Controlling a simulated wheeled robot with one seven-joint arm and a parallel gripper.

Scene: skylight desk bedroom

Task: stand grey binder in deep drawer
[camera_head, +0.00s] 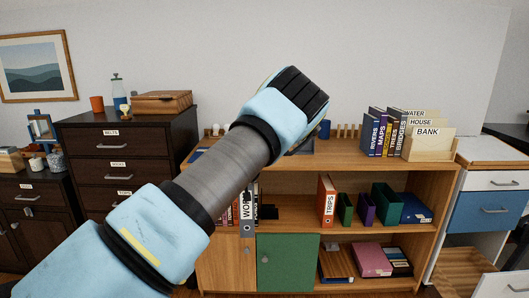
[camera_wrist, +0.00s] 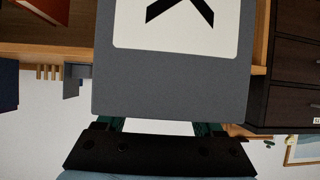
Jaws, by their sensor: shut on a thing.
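The grey binder (camera_wrist: 170,82) fills the middle of the wrist view, close up, with part of a black letter on its white label. My gripper (camera_wrist: 157,127) is shut on the binder's near end, its dark green fingers at either side. In the head view a grey binder (camera_head: 246,231) with a label starting "WO" shows upright in front of the shelf, partly behind my arm; my fingers cannot be made out there. At the lower right, a white-fronted drawer (camera_head: 503,286) of the white desk unit seems pulled open, cut off by the picture's edge.
The wooden shelf unit (camera_head: 345,163) holds an orange TRIPS binder (camera_head: 327,201), several small boxes, and books beside a card file (camera_head: 430,147) on top. A green door (camera_head: 288,262) is below. A blue drawer (camera_head: 487,212) is at the right. A dark dresser (camera_head: 117,158) stands left.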

